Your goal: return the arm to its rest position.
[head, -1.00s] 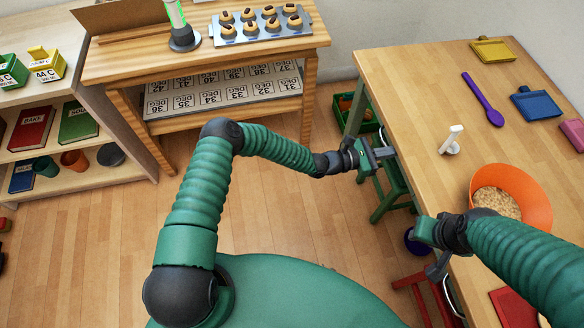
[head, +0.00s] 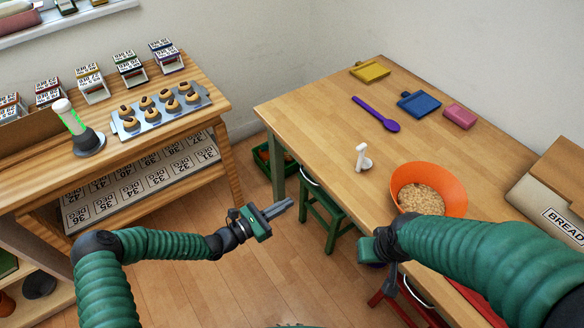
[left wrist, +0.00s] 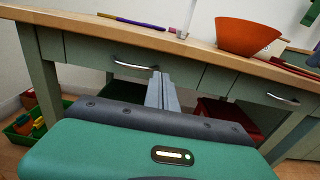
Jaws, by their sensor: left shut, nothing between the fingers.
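My left gripper (head: 279,208) is shut and empty in the head view. It hangs over the floor between the wooden shelf unit and the table, left of a green stool. In the left wrist view its closed fingers (left wrist: 162,92) point toward the table's front with its drawers. My right gripper (head: 375,250) is by the table's front edge, below the orange bowl. Its fingers are mostly hidden behind its own arm and body.
The table (head: 310,100) bears an orange bowl (head: 455,190) of grains, a white holder (head: 362,158), a purple spoon (head: 377,114) and coloured boards. A green stool (head: 322,218) stands beneath its edge. The shelf unit (head: 215,100) holds a tray of buns.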

